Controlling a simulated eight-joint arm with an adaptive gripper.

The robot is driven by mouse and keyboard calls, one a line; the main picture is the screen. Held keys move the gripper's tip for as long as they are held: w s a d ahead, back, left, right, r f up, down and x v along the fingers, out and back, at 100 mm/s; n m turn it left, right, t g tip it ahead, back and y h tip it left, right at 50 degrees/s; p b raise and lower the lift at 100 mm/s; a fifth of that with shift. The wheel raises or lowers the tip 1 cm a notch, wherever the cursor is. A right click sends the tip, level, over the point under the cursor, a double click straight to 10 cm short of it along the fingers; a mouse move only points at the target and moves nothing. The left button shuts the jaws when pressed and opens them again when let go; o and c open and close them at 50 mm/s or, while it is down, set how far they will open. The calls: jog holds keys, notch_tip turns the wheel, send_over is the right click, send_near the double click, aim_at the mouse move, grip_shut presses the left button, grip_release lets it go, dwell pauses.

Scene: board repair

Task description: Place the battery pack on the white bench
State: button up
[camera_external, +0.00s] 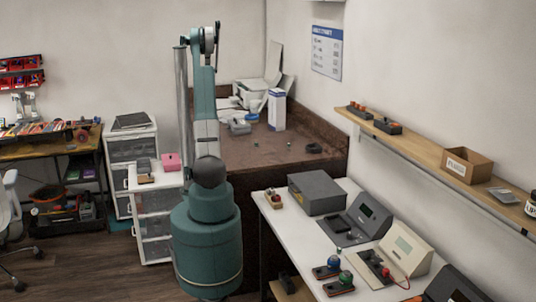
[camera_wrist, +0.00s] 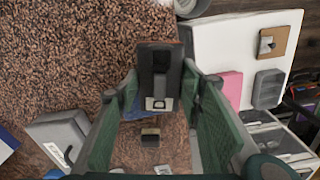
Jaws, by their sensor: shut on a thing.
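A dark block (camera_wrist: 160,68) with reddish-brown sides and a pale metallic end is between my green fingers in the wrist view; it looks like the battery pack. My gripper (camera_wrist: 161,88) is shut on it and holds it above a brown speckled surface. In the external view my arm hides the gripper and the block. The white bench (camera_external: 291,227) is the long white table at the right of the external view. The wrist view does not clearly show this bench.
A grey box (camera_external: 316,193), testers and small coloured devices stand on the bench. Its front left part has bare room. A brown worktop (camera_external: 262,150) lies behind. A white drawer cabinet (camera_external: 155,181) carries a pink box (camera_external: 172,162). A wooden shelf (camera_external: 420,156) overhangs the right wall.

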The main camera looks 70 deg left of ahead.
jog(key=w+d+r+m+b, duration=0.1)
jog(key=w+d+r, duration=0.45)
jog(key=w, duration=0.55)
jog(key=w+d+r+m, duration=0.2)
jog(key=w+d+r, duration=0.3)
jog(key=w, duration=0.5)
jog(key=w+d+r+m+b, duration=0.1)
jog(key=w+d+r, duration=0.4)
jog(key=w, duration=0.6)
jog(key=w+d+r+m, duration=0.1)
jog(key=w+d+r, duration=0.3)
jog(key=d, duration=0.5)
jog(key=w+d+r+m+b, duration=0.1)
jog(key=w+d+r, duration=0.3)
jog(key=w+d, duration=0.4)
jog(key=w+d+r+m+b, duration=0.1)
jog(key=w+d+r, duration=0.2)
jog(key=w+d, duration=0.3)
jog(key=d, duration=0.5)
jog(key=shift+w+d+r+m, duration=0.2)
jog(key=shift+w+r+m, duration=0.1)
jog(key=shift+r, duration=0.1)
jog(key=shift+d, duration=0.1)
